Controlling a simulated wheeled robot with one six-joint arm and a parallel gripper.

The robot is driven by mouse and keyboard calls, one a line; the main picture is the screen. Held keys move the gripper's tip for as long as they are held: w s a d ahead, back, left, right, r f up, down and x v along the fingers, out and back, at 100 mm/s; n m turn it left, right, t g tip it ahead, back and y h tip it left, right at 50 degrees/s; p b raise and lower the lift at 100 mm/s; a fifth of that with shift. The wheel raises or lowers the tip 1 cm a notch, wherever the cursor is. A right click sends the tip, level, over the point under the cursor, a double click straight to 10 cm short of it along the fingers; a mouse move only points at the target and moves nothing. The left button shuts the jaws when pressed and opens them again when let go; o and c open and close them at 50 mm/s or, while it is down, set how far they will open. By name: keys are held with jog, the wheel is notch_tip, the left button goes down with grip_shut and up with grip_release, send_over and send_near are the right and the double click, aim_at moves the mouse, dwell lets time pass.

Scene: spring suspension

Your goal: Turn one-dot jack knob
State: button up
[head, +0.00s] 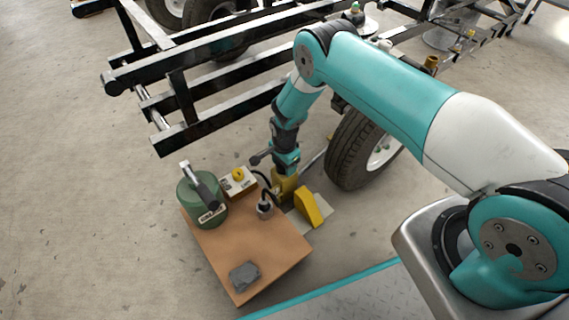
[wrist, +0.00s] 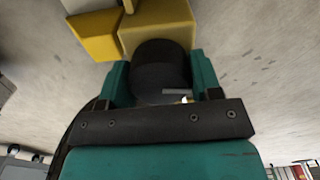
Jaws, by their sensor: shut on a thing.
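My gripper (head: 287,168) points down at the yellow jack (head: 284,187) beside the brown board. In the wrist view my gripper's two teal fingers (wrist: 159,76) are closed around a round black knob (wrist: 156,62), one finger on each side. The jack's yellow block (wrist: 158,24) shows just beyond the knob. No dot marking is visible on the knob, so I cannot read which jack it is. In the head view the knob is hidden by my gripper.
The brown board (head: 262,245) holds a green canister (head: 200,192), a pale box with a yellow button (head: 238,174), a small metal cylinder (head: 265,210) and a grey block (head: 244,277). A yellow wedge (head: 309,206), a tyre (head: 352,150) and a black frame (head: 190,128) stand close by.

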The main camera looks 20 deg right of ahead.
jog(key=shift+w+r+m, duration=0.1)
jog(key=shift+w+m, duration=0.05)
jog(key=shift+m, duration=0.15)
jog(key=o, duration=0.9)
notch_tip(320, 180, up, 17)
jog(key=p, duration=0.7)
jog(key=shift+r, duration=0.15)
